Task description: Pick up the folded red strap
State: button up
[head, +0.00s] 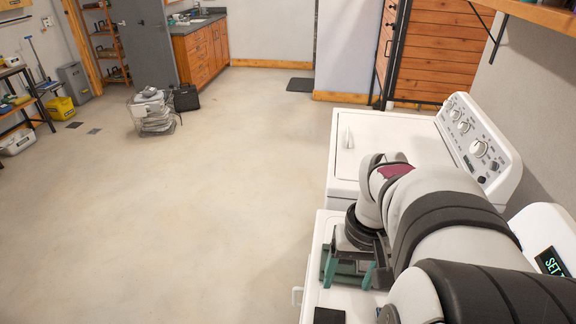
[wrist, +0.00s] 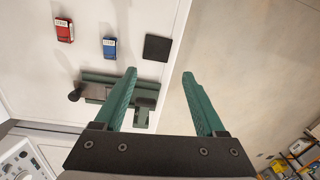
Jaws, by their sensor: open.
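A small red item with a pale label (wrist: 64,30), which looks like the folded red strap, lies on a white appliance top at the upper left of the wrist view. I cannot make it out in the head view, where my arm covers much of that top. My gripper (wrist: 159,73) has two green fingers spread apart with nothing held between them. The red item lies beyond and left of the fingertips, apart from them. In the head view my gripper (head: 348,272) hangs over the near white appliance.
A similar blue item (wrist: 109,47), a black square (wrist: 157,47) and a green-and-grey tool with a dark knob (wrist: 110,88) share the top. The tool is partly behind the left finger. A white washer or dryer (head: 400,140) stands beyond. Open concrete floor (head: 200,210) lies left.

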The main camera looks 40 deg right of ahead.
jog(key=s+d+f+m, duration=0.1)
jog(key=s+d+f, duration=0.2)
jog(key=s+d, duration=0.55)
jog(key=s+d+f, duration=0.2)
jog(key=s+d, duration=0.5)
jog(key=d, duration=0.2)
jog(key=shift+g+h, duration=0.3)
notch_tip(320, 180, down, 16)
jog(key=shift+r, duration=0.1)
grip_shut()
